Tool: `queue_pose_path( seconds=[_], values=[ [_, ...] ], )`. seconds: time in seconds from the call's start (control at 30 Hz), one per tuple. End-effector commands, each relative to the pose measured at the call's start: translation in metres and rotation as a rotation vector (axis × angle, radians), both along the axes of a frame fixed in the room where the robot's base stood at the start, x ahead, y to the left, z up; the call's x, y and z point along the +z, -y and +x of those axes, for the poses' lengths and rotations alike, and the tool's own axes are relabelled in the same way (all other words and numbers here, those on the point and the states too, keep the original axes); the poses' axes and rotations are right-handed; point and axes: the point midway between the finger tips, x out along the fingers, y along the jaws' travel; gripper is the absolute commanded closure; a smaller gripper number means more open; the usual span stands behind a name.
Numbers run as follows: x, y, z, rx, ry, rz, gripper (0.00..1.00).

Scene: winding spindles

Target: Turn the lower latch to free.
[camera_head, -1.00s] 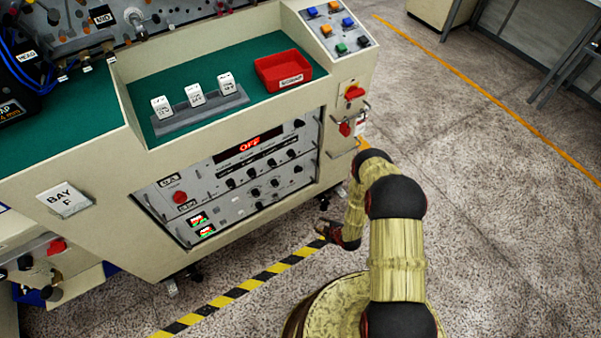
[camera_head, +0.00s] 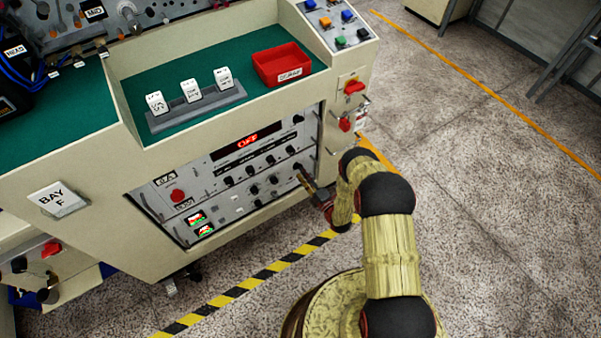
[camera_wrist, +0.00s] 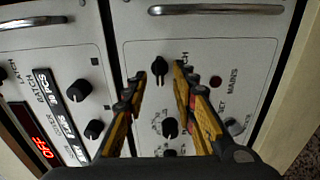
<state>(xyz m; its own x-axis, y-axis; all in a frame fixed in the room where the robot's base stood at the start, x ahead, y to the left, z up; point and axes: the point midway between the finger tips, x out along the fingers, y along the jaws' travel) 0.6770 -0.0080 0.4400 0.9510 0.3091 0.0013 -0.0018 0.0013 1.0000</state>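The lower latch appears to be the black knob (camera_wrist: 160,66) at the handle end of the lower panel unit. A partly covered label ending in "CH" is beside it. In the wrist view my gripper (camera_wrist: 158,76) is open, with one finger on each side of this knob. I cannot tell whether the fingers touch it. In the head view my gripper (camera_head: 304,182) is at the right end of the lower unit (camera_head: 222,204), low on the bench front. The latch's setting marks are too small to read.
Another black knob (camera_wrist: 170,127) lies between the fingers, nearer the palm. A metal handle (camera_wrist: 215,9) is beyond the latch. The upper unit has several knobs and a red "OFF" display (camera_head: 248,140). Red switches (camera_head: 354,87) stick out at the bench's right edge.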

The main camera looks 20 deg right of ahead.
Motion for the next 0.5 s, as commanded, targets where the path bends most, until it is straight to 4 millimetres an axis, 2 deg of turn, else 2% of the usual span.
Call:
queue_pose_path(
  seconds=[0.2,0.5],
  values=[
    [-0.001,-0.007,0.021,0.001,0.0,0.001,0.73],
    [0.0,-0.008,0.024,0.0,-0.003,0.001,0.73]
  ],
)
